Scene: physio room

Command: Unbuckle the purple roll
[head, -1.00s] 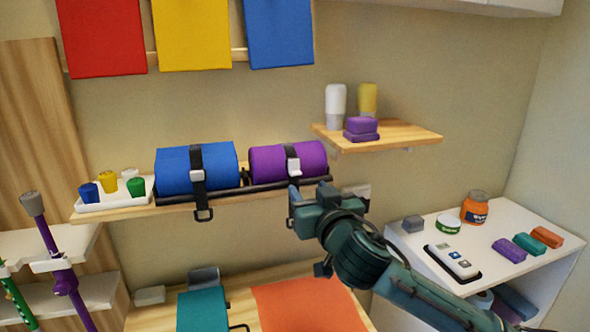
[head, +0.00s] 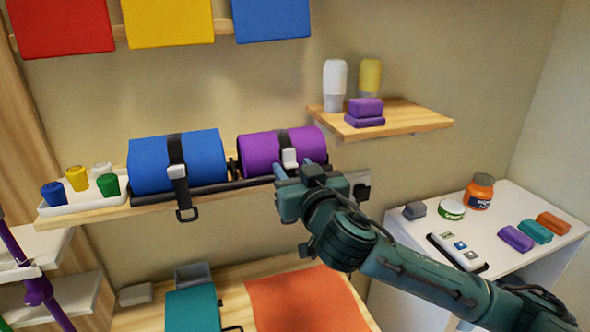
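The purple roll (head: 262,152) lies on the wooden wall shelf, held by a black strap with a white buckle (head: 289,157) on its front. My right gripper (head: 290,172) is just below and in front of the buckle. Its fingers point up toward the buckle and hide the lower strap. I cannot tell whether the fingers touch the strap, or whether they are open or shut. My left gripper is out of view.
A blue roll (head: 150,164) with its own strap lies left of the purple one. A tray (head: 60,209) with several small pots stands further left. A smaller shelf (head: 425,119) with bottles and purple blocks is to the right. A white cabinet (head: 497,202) stands at right.

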